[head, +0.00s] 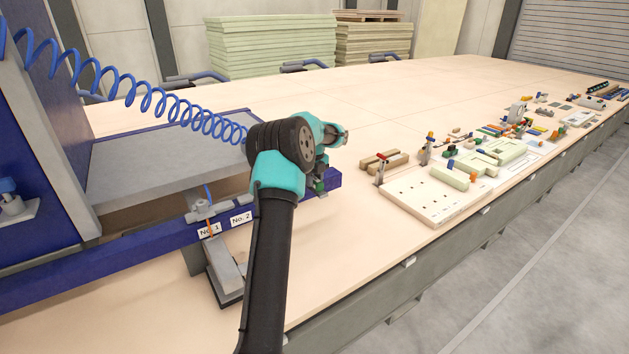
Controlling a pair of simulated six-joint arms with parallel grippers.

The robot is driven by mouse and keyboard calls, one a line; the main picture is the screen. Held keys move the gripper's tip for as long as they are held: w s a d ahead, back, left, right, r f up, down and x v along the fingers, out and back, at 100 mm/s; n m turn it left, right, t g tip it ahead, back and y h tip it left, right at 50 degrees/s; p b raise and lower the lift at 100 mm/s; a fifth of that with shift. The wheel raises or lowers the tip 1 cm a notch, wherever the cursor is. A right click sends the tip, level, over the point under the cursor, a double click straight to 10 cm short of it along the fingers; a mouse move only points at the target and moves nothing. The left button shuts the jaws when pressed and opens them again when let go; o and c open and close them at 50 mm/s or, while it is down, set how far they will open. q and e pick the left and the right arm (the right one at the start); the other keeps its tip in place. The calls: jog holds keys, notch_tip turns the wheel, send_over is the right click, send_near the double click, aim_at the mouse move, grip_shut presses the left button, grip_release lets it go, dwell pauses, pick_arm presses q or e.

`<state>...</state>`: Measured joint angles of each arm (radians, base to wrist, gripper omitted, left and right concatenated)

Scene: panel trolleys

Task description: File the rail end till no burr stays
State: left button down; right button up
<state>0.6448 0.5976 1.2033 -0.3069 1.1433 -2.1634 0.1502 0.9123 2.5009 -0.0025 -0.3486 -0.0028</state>
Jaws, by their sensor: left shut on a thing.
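The dark blue rail (130,248) runs from the left edge to its end (334,179) at mid picture, in front of a grey panel. My left gripper (321,182) is at the rail end, pointing down beside it, with the teal and black wrist above. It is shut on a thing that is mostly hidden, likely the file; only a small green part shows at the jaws. I cannot tell whether it touches the rail. Any burr is hidden or too small to see. My right gripper is out of view.
A clamp (202,207) sits on the rail by labels "No. 1" and "No. 2". A blue coiled hose (130,88) hangs behind my wrist. Right of the rail end are a pale fixture board (440,200), wooden blocks (384,163) and many small parts. The front bench strip is clear.

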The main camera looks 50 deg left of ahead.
pick_arm(q)
jog(key=shift+w+a, duration=0.1)
jog(key=shift+a, duration=1.4)
jog(key=shift+f, duration=0.2)
jog(key=shift+f, duration=0.3)
jog(key=shift+a+r, duration=0.2)
jog(key=shift+a, duration=1.55)
jog(key=shift+w+a+f, duration=0.15)
jog(key=shift+a, duration=1.6)
jog(key=shift+d, duration=0.15)
